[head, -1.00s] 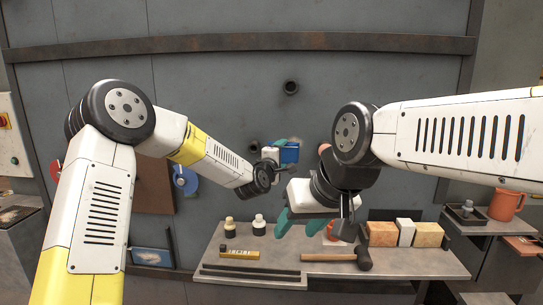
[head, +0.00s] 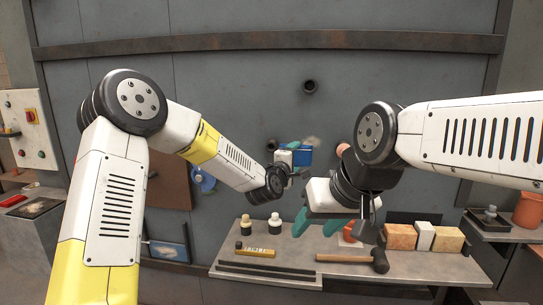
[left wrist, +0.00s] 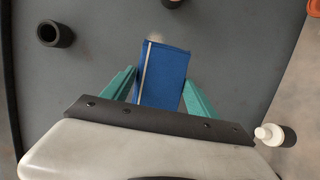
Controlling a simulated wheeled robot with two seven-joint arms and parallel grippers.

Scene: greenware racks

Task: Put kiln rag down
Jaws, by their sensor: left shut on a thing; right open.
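The kiln rag appears to be the blue folded piece (head: 303,158) at my left gripper in the head view. In the left wrist view the blue rag (left wrist: 165,75) is a flat rectangle with a pale strip along one side. My left gripper (left wrist: 160,92) has its teal fingers on either side of the rag and is shut on it. In the head view my left gripper (head: 291,150) is in front of the grey wall, above the bench. My right gripper (head: 318,224) is open and appears empty, its teal fingers apart over the bench.
The bench (head: 225,262) holds two dark bottles with pale caps, a yellow level (head: 256,252), a hammer (head: 345,258) and several blocks (head: 402,236). An orange cup (head: 349,231) is partly hidden by my right gripper. An orange jug (head: 527,210) stands far right.

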